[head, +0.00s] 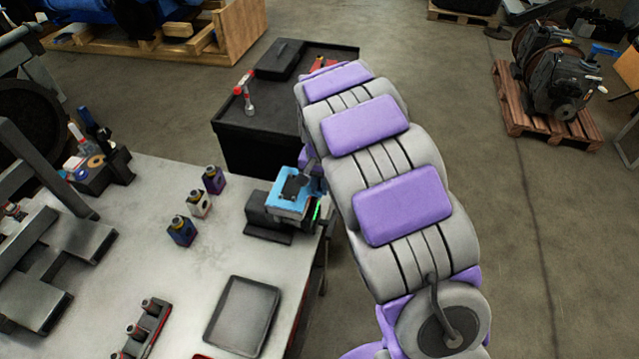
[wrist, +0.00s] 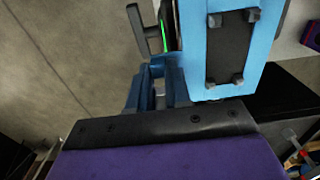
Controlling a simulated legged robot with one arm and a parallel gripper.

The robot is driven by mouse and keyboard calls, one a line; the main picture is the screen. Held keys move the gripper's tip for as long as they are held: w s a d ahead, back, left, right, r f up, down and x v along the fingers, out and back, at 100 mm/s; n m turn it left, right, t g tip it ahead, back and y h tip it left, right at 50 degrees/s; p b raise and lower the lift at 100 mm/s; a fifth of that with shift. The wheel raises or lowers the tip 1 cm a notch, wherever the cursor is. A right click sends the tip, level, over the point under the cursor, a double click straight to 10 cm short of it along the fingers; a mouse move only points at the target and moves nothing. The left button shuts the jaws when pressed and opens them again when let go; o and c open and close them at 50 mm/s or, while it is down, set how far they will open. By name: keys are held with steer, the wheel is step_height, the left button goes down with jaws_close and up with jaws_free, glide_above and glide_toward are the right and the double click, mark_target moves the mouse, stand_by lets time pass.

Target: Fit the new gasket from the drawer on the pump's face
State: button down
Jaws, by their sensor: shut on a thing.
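The pump is a light-blue block (head: 288,206) with a dark bolted plate on top, set in a dark mount at the bench's right corner. In the wrist view the pump (wrist: 193,50) fills the upper right. A thin bright-green edge, which I take for the gasket (wrist: 163,38), stands nearly edge-on close beside the pump's side face; a green sliver also shows in the head view (head: 317,211). My gripper (wrist: 158,90) is shut on it, with blue-grey fingers just below the pump's side. I cannot tell whether the gasket touches the face. The drawer is not clearly visible.
The grey bench (head: 170,260) carries several small bottles, a black tray (head: 242,316) and a red-and-black holder (head: 146,330). A black tool cabinet (head: 255,130) stands behind the pump. An engine sits on a pallet (head: 530,130) at the upper right.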

steer(key=c, duration=1)
jaws_free()
steer(key=shift+r, duration=0.1)
step_height(320, 180, up, 17)
steer(key=shift+r+p, duration=0.1)
steer(key=shift+p, duration=0.55)
